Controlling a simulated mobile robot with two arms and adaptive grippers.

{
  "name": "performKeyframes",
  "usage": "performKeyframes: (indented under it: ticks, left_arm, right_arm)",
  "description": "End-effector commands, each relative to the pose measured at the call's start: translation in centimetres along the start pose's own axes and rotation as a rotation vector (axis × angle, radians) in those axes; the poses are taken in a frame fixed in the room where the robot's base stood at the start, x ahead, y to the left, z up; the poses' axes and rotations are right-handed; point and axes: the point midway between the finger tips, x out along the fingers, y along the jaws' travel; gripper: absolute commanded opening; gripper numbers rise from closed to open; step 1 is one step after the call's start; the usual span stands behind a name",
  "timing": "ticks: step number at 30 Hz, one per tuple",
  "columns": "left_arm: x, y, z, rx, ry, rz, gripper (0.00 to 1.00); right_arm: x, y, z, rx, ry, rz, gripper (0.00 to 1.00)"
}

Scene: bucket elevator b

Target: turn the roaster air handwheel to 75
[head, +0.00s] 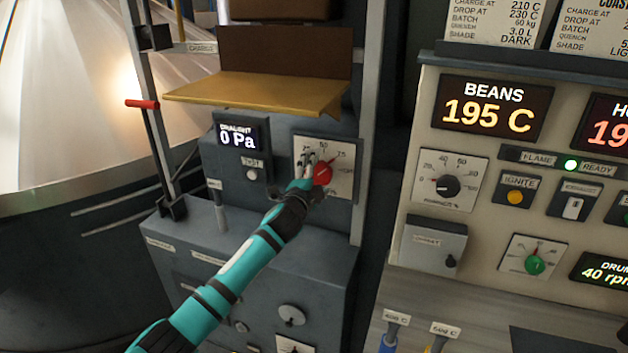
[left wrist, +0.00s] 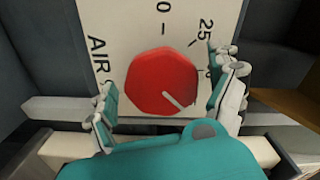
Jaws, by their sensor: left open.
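The roaster air handwheel is a red knob (head: 322,174) on a white dial plate (head: 345,182) of the grey cabinet. In the head view the dial shows 25, 50 and 75, and the knob's pointer seems to lean to the upper right, toward the 75 side. In the left wrist view the knob (left wrist: 155,80) carries a white line pointing lower right; 0 and 25 show above, and a finger hides part of the scale. My left gripper (left wrist: 167,92) is open, its fingers on either side of the knob, apparently with gaps. My right gripper is not in view.
A draught display (head: 237,135) reading 0 Pa sits left of the dial. A yellow shelf (head: 255,93) juts out above it. A red-handled lever (head: 142,104) stands at the left. The roaster panel (head: 480,150) with other knobs stands to the right.

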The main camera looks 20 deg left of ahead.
Motion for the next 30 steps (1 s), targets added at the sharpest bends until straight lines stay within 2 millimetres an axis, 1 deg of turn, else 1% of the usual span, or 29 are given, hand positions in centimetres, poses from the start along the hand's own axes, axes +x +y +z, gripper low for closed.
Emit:
performKeyframes:
  ticks: [5,15,18,21,24,30]
  left_arm:
    - [-1.8,0.1,0.1,0.001,0.0,0.0,0.91]
    - [-8.6,0.2,0.1,0.001,0.0,0.003,0.91]
    - [-10.2,0.2,0.1,0.001,0.0,0.003,0.91]
    - [-11.2,0.1,0.1,0.0,0.0,0.002,0.91]
    - [-11.8,0.1,0.1,0.0,-0.002,0.002,0.91]
    - [-11.9,0.1,0.1,0.0,-0.002,0.002,0.91]
  right_arm:
    - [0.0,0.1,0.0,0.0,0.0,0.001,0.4]
    - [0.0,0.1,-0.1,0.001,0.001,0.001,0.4]
    - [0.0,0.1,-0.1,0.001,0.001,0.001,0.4]
    - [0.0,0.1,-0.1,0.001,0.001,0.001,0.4]
    - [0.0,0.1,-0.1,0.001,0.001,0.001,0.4]
    - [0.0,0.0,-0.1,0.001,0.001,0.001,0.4]
